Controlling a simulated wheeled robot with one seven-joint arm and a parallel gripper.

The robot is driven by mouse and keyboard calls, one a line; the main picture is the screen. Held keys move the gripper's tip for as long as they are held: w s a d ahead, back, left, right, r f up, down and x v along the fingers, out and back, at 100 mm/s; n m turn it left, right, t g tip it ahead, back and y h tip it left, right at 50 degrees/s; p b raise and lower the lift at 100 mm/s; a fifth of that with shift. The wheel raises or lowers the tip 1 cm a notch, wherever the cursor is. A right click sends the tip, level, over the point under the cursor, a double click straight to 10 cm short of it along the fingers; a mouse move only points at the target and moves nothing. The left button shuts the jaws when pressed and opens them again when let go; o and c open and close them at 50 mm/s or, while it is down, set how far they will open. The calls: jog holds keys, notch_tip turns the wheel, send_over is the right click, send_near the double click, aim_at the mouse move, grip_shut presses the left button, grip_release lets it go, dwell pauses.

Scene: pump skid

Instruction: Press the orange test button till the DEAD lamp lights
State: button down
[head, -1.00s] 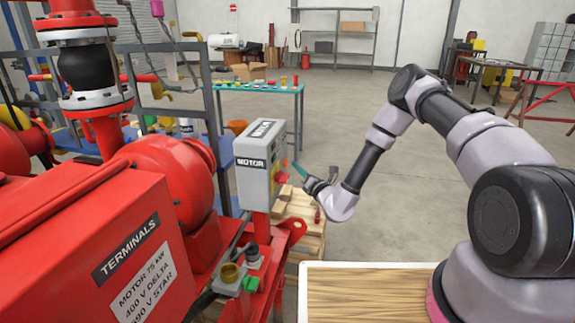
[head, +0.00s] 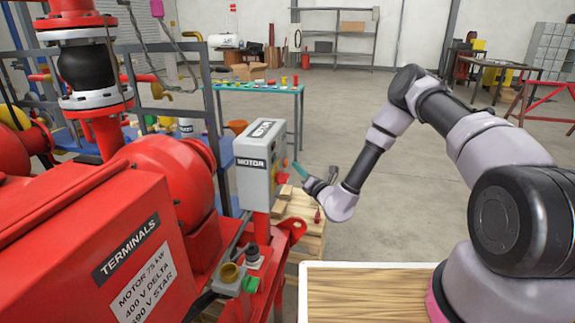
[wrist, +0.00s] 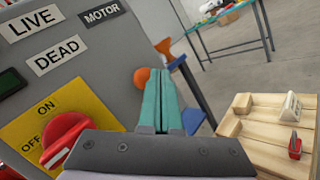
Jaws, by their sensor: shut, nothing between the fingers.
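The grey motor box (head: 253,185) stands left of my gripper in the head view. In the wrist view its face carries LIVE (wrist: 35,23) and DEAD (wrist: 57,55) labels. A round orange knob, seemingly the test button (wrist: 141,77), sits near the face's right edge, just left of my fingers. My gripper (wrist: 174,68) is shut and empty, its teal fingers reaching past the red switch; it also shows in the head view (head: 297,168). I cannot tell whether the fingertips touch the button.
A red rotary switch (wrist: 64,138) on a yellow ON/OFF plate (wrist: 45,115) is close left of my gripper. A wooden pallet (wrist: 255,140) with small items lies low at right. The red terminal box (head: 90,250) fills the head view's left. Open floor lies beyond my arm.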

jog(key=shift+a, duration=0.1)
jog(key=shift+a, duration=0.35)
jog(key=shift+w+a, duration=0.15)
jog(key=shift+a, duration=0.3)
dwell(0.7)
jog(key=shift+d, duration=0.15)
jog(key=shift+s+d, duration=0.2)
jog(key=shift+d, duration=0.5)
jog(key=shift+s+d, duration=0.25)
jog(key=shift+d, duration=1)
jog(key=shift+s+d, duration=0.2)
jog(key=shift+d, duration=1.05)
